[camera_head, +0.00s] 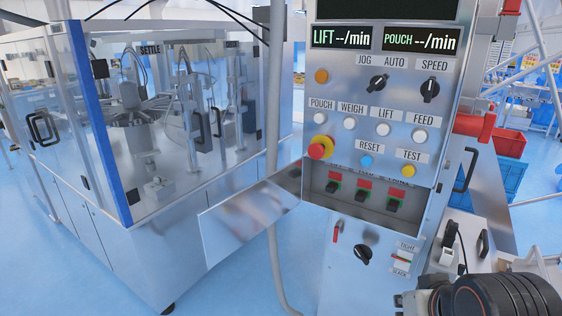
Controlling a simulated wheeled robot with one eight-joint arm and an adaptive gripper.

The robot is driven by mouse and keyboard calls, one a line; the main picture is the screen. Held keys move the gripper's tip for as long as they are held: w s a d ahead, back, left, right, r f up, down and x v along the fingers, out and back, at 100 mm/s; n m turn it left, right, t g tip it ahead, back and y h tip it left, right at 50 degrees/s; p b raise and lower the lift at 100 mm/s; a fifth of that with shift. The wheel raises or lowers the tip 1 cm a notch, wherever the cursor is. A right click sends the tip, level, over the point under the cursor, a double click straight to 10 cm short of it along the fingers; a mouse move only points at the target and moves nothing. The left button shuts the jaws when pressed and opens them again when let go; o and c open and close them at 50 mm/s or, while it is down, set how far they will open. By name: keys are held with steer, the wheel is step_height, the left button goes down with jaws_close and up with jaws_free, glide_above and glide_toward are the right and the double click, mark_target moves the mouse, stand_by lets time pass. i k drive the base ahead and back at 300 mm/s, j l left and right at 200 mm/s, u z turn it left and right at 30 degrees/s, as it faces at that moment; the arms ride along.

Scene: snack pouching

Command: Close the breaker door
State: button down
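The breaker door (250,222) is a plain, shiny metal flap. It stands open, swung out to the left of the control panel (310,232). Its right edge meets the left side of the breaker recess (318,180). My gripper (425,298) seems to show only in part at the bottom right, beside the dark round part of my arm. It is well apart from the door. Its fingertips cannot be made out.
Above the recess are a red emergency stop (316,151), buttons and two knobs. A small red lever (336,232) and a black knob (362,254) sit below. A grey vertical pipe (273,130) runs behind the door. A glass-walled machine (150,120) stands left.

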mark_target(226, 226)
steer(key=i+j+z, duration=0.15)
steer(key=j, duration=0.2)
steer(key=i+j+z, duration=0.15)
steer(key=j, duration=0.2)
steer(key=i+j+z, duration=0.15)
steer(key=j, duration=0.25)
steer(key=j+z, duration=0.15)
steer(key=j, duration=0.25)
steer(key=i+j+z, duration=0.15)
steer(key=j, duration=0.25)
